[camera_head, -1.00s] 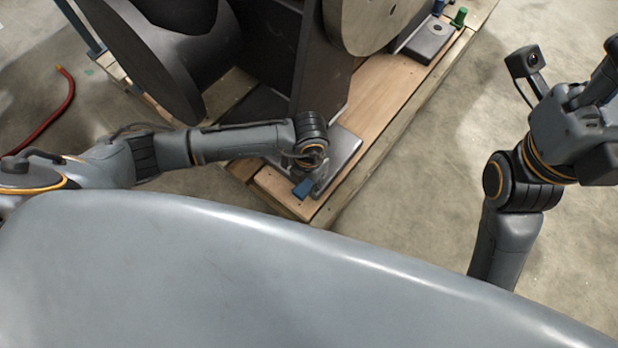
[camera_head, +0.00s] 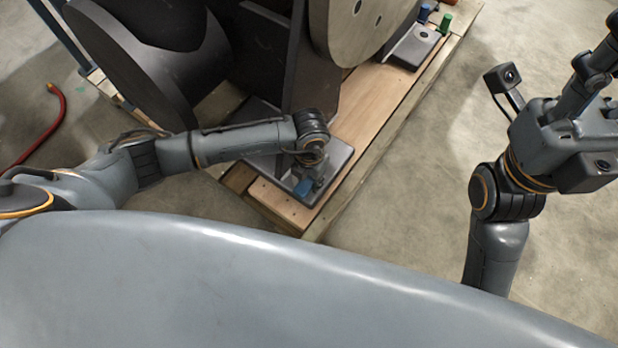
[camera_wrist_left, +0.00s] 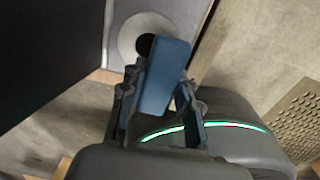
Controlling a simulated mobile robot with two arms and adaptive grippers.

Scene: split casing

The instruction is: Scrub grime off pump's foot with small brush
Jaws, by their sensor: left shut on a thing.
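The small brush shows as a blue block (camera_wrist_left: 167,75) between the fingers of my left gripper (camera_wrist_left: 160,98) in the left wrist view. In the head view its blue end (camera_head: 304,187) shows just below my left gripper (camera_head: 309,180). The gripper is shut on it. The pump's foot, a grey metal plate (camera_head: 338,153), lies right at the gripper. In the wrist view the plate (camera_wrist_left: 118,22) has a pale round patch with a dark hole, partly behind the brush. Bristles and their contact with the plate are hidden. My right gripper (camera_head: 597,75) is raised at the right, fingers unclear.
The foot stands on a wooden pallet (camera_head: 372,125) under large dark casing parts (camera_head: 262,45). Another foot with blue and green pieces (camera_head: 445,22) is at the far end. A red hose (camera_head: 55,125) lies at left. Bare concrete floor (camera_head: 410,190) is on the right.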

